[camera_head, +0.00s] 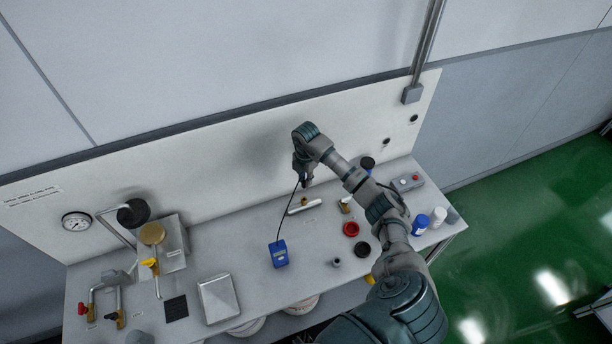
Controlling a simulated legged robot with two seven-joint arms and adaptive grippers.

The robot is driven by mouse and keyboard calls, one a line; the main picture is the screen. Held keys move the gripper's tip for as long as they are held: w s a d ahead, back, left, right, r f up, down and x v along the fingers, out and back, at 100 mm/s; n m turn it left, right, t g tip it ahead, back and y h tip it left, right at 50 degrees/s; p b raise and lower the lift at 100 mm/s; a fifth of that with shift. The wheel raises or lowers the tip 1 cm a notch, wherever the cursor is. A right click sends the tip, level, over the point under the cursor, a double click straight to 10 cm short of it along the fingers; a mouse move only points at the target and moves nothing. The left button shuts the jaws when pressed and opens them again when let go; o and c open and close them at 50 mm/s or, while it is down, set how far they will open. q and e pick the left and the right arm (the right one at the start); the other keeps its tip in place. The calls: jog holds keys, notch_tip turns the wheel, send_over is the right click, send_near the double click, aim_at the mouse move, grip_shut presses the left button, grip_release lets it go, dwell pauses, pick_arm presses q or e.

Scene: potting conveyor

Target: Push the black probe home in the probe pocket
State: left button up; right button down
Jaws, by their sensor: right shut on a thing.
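My right gripper (304,181) points down near the back panel, just above a short white pipe (304,207). It is shut on the black probe, which is small and mostly hidden by the fingers. A thin black cable (294,205) runs from the gripper down to a blue handheld meter (279,254) on the bench. A small brass-coloured fitting (304,199) on the pipe looks like the probe pocket. It lies close under the fingers; I cannot tell whether the probe tip is inside it. My left gripper is not in view.
A red ring (351,229), a black disc (362,248) and a small grey part (336,262) lie right of the meter. A silver box (218,298) and pipework with a gauge (76,222) stand left. Blue-and-white containers (420,224) stand right.

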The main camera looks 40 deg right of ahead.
aim_at(304, 186)
jog(key=shift+w+a+f+b, duration=0.2)
jog(key=shift+f+b, duration=0.2)
jog(key=shift+f, duration=0.15)
jog(key=shift+w+a+f+b, duration=0.1)
jog(key=shift+a+f+b, duration=0.1)
jog(key=shift+f+b, duration=0.25)
jog(key=shift+s+d+f+b, duration=0.1)
jog(key=shift+d+f+b, duration=0.1)
jog(key=shift+f+b, duration=0.25)
jog(key=shift+d+f+b, duration=0.15)
jog(key=shift+f+b, duration=0.05)
jog(key=shift+f, duration=0.4)
jog(key=shift+d+f, duration=0.15)
jog(key=shift+f, duration=0.15)
jog(key=shift+d+f, duration=0.1)
jog(key=shift+f, duration=0.1)
jog(key=shift+a, duration=0.4)
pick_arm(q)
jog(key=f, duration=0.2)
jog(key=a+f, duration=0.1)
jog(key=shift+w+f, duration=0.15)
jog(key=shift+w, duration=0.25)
pick_arm(e)
jog(key=shift+d, duration=0.5)
